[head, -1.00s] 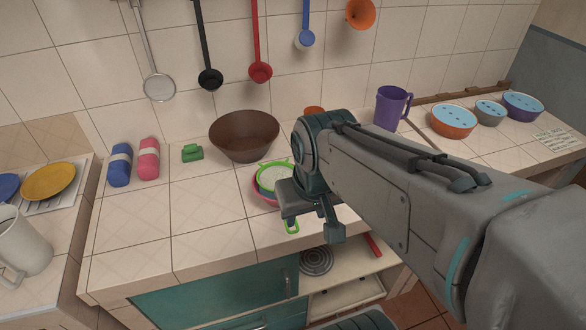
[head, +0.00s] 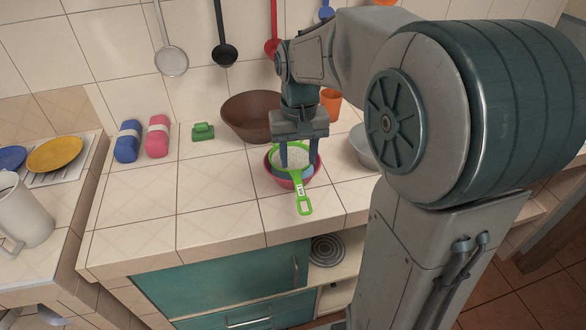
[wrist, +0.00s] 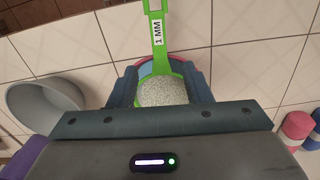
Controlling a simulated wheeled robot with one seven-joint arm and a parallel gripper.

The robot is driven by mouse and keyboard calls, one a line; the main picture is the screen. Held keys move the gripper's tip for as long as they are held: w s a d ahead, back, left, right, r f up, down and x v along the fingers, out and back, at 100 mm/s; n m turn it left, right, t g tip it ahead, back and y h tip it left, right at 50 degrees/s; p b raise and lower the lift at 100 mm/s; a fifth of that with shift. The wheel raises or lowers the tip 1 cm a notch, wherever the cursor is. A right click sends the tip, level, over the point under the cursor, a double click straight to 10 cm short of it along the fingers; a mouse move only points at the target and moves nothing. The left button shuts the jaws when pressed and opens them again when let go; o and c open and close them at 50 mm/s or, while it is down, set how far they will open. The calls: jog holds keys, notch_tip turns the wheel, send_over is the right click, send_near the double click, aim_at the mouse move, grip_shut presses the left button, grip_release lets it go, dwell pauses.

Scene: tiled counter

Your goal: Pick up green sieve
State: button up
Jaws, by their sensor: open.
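The green sieve (head: 303,188) rests on a pink bowl (head: 272,177) on the counter, its handle pointing toward the front edge. A blue item shows inside the bowl under the sieve. My gripper (head: 298,163) is open above the sieve, fingers pointing down. In the wrist view the sieve (wrist: 158,42) has a "1 MM" label on its handle, and its pale mesh lies between the two fingers of my gripper (wrist: 160,88). I cannot tell how high the fingertips are over the mesh.
A brown bowl (head: 245,110) stands just behind, with an orange cup (head: 331,105) near it. A grey bowl (head: 362,150) is to the right, partly behind my arm. A green sponge-like item (head: 203,132) and blue and pink rolls (head: 157,136) lie left. The counter front left is clear.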

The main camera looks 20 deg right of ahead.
aim_at(299, 184)
notch_tip(299, 184, down, 3)
jog(key=shift+f, duration=0.15)
jog(key=shift+s+f, duration=0.15)
jog(key=shift+f, duration=1.2)
jog(key=shift+s+f, duration=0.15)
jog(key=shift+f, duration=1.15)
grip_shut()
